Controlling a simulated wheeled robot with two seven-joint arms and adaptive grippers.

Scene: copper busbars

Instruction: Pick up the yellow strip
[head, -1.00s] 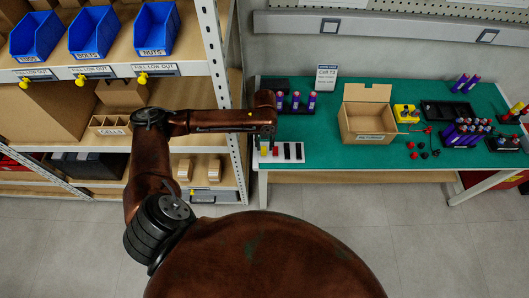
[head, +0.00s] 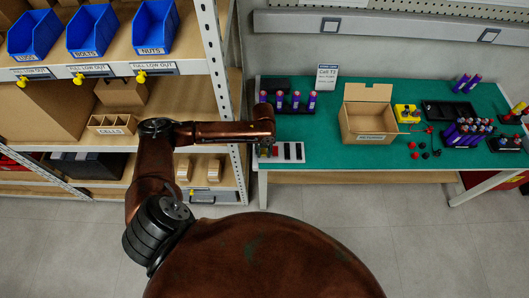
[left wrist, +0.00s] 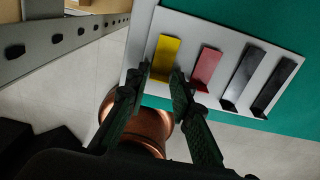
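The yellow strip (left wrist: 166,55) lies at the left end of a white board (left wrist: 218,28) in the left wrist view. In the head view my left gripper (head: 265,149) covers the yellow strip at the left of the board (head: 285,160). My right gripper is not in view.

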